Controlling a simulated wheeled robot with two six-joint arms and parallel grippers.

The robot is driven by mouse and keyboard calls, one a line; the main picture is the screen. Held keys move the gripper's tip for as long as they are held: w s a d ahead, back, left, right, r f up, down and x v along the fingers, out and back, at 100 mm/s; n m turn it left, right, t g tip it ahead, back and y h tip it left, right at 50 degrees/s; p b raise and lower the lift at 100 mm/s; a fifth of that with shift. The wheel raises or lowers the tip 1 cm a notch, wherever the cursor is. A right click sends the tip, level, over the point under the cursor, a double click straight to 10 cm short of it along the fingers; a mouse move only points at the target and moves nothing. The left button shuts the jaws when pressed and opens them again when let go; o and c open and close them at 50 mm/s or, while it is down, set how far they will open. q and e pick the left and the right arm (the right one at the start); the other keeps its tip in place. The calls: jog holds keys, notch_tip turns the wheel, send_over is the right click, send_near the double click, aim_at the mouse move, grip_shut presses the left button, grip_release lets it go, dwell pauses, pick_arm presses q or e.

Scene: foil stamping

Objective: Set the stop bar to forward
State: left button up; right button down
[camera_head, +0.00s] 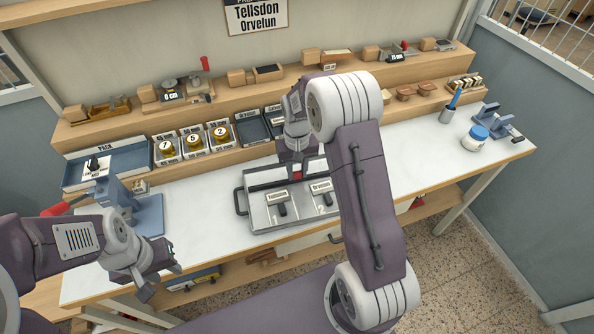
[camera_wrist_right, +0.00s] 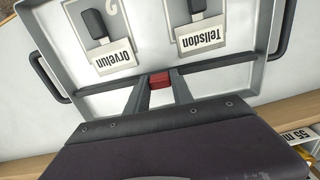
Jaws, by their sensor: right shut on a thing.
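A grey metal tray (camera_head: 262,214) with dark side handles lies on the white worktop. A dark bar (camera_wrist_right: 213,66) crosses it, with a red block (camera_wrist_right: 158,80) at its middle; the red block also shows in the head view (camera_head: 296,174). My right gripper (camera_wrist_right: 158,88) is shut on the red block, one finger on each side. In the head view my right arm hides part of the tray's right side. Two dark-handled pieces labelled Tellsdon (camera_head: 281,208) and Orvelun (camera_head: 325,198) lie in the tray. My left gripper (camera_head: 162,280) is open and empty near the front left edge.
A blue-grey press (camera_head: 120,192) with a red handle stands at the left. Behind are a blue tray (camera_head: 130,159), number bins (camera_head: 193,143) and a wooden shelf. A white jar (camera_head: 474,139) and a blue stand are at the right. The worktop right of my arm is mostly clear.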

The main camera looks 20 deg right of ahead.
aim_at(298, 186)
dwell(0.5)
jog(key=shift+s+a+r+p, duration=0.1)
jog(key=shift+s+p, duration=0.3)
jog(key=shift+s, duration=0.6)
jog(key=c, duration=1.1)
grip_release()
jog(key=shift+w, duration=0.3)
jog(key=shift+s, duration=0.15)
notch_tip(298, 186, up, 9)
